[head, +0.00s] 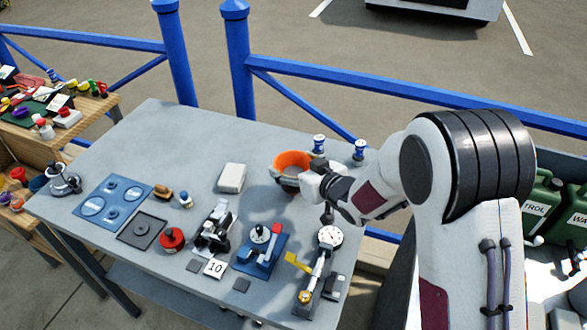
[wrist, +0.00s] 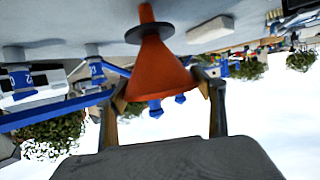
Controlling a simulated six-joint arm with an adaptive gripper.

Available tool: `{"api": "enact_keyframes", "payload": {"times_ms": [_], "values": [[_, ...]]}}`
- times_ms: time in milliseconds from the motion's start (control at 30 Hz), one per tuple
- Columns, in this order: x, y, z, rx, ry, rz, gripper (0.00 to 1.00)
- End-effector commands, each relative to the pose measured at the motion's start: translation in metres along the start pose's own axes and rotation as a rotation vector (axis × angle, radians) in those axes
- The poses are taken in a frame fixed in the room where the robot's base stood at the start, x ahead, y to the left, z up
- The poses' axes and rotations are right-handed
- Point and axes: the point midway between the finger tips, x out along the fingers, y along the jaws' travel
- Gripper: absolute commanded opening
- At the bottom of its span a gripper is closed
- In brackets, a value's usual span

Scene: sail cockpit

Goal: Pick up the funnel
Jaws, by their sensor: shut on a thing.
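The orange funnel (head: 291,160) is at the far right part of the grey table in the head view, with its wide mouth up. In the wrist view, which is upside down, the funnel (wrist: 160,70) shows its cone between my two fingers, with its narrow spout pointing toward the table. My gripper (head: 302,177) is shut on the funnel near its wide rim, one finger on each side. The arm comes in from the right and hides part of the funnel. I cannot tell whether the spout touches the table.
Two small blue-and-white posts (head: 319,143) stand behind the funnel. A white box (head: 232,178) is to its left. Gauges and fittings, including a blue stand (head: 262,250), fill the front. A blue railing (head: 300,88) runs behind the table (head: 150,135). The table's back left is clear.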

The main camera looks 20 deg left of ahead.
Motion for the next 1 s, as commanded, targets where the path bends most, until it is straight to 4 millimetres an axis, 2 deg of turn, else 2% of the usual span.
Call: {"api": "enact_keyframes", "payload": {"times_ms": [167, 367, 800, 1000], "values": [[-0.001, 0.0, -0.004, 0.0, 0.0, 0.0, 0.46], [-0.007, 0.0, -0.018, -0.001, 0.003, 0.0, 0.46], [-0.028, 0.0, -0.069, -0.001, 0.003, -0.001, 0.46], [-0.035, 0.0, -0.086, 0.0, 0.002, -0.001, 0.46]]}}
